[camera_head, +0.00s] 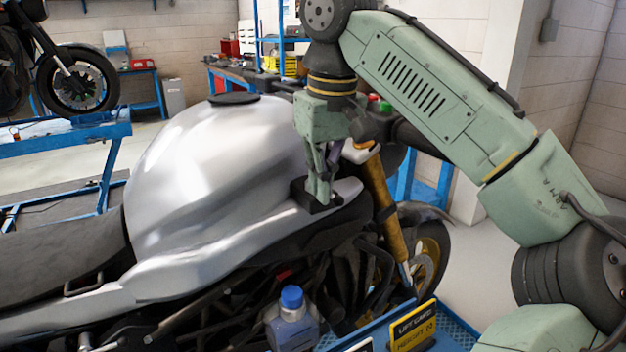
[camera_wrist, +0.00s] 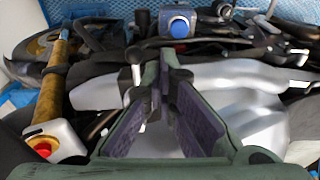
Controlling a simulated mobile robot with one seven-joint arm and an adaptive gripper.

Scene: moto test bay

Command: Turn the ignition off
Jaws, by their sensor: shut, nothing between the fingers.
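The silver motorcycle (camera_head: 225,160) stands side-on in the head view, and its silver bodywork (camera_wrist: 235,85) fills the right of the wrist view. A small black block (camera_head: 302,192), likely the ignition housing, sits on the bodywork below the front of the tank. My gripper (camera_head: 320,193) points down at this block, its fingertips at or just above it; I cannot tell if they touch. In the wrist view my gripper's fingers (camera_wrist: 164,62) converge at the tips with nothing held. A dark round knob (camera_wrist: 135,55) shows just left of the fingertips. The key's position cannot be made out.
A blue-capped bottle (camera_head: 292,320) stands at the lower middle; its blue cap also shows in the wrist view (camera_wrist: 179,28). The gold fork (camera_head: 378,195) is close right of my gripper. A blue tray (camera_head: 455,328) with a yellow-black box (camera_head: 413,327) lies lower right.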

